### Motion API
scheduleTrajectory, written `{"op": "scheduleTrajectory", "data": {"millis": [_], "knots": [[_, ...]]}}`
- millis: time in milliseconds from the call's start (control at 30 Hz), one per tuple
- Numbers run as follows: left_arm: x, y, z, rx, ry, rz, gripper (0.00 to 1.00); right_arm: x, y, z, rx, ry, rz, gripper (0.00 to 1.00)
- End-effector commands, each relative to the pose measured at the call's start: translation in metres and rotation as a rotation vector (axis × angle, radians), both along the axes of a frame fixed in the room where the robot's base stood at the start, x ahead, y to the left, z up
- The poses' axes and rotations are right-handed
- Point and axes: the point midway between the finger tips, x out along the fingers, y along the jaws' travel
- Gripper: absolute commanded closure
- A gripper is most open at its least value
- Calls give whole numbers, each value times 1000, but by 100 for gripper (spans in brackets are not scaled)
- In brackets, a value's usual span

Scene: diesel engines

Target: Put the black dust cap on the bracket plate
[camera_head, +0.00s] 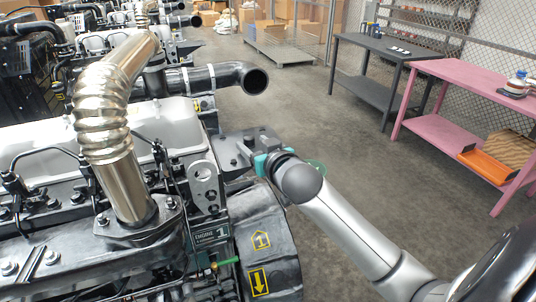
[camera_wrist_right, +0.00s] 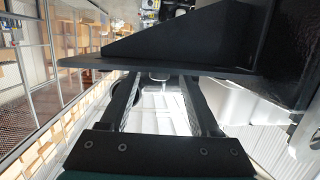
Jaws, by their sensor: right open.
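The grey bracket plate (camera_head: 232,146) juts from the side of the front engine in the head view. In the right wrist view its dark flat edge and sloped web (camera_wrist_right: 190,35) fill the upper part, close to the fingers. My right gripper (camera_head: 258,161) is at the plate's near right side, partly hidden by its own wrist. In the wrist view the right gripper's fingers (camera_wrist_right: 160,80) are spread apart, with nothing clearly held between them. I cannot make out the black dust cap for certain in either view. My left gripper is not in view.
The engine's silver exhaust pipe (camera_head: 103,110) rises on the left, and a black pipe (camera_head: 228,78) sticks out behind the plate. A dark table (camera_head: 385,55) and a pink table (camera_head: 480,80) holding small items stand at the right. The floor between is clear.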

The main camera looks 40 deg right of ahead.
Motion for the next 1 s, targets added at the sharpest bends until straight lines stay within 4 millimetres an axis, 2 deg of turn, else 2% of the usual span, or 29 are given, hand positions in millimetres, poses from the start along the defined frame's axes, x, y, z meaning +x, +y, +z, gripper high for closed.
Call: {"op": "scheduleTrajectory", "data": {"millis": [500, 700, 1000], "knots": [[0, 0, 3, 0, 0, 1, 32, -80, 12, 18, 1, 2, -1, 37], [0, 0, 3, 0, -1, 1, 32, -95, 14, 22, 0, 1, -1, 37], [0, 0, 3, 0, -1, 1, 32, -99, 15, 23, 0, 0, -2, 37]]}}
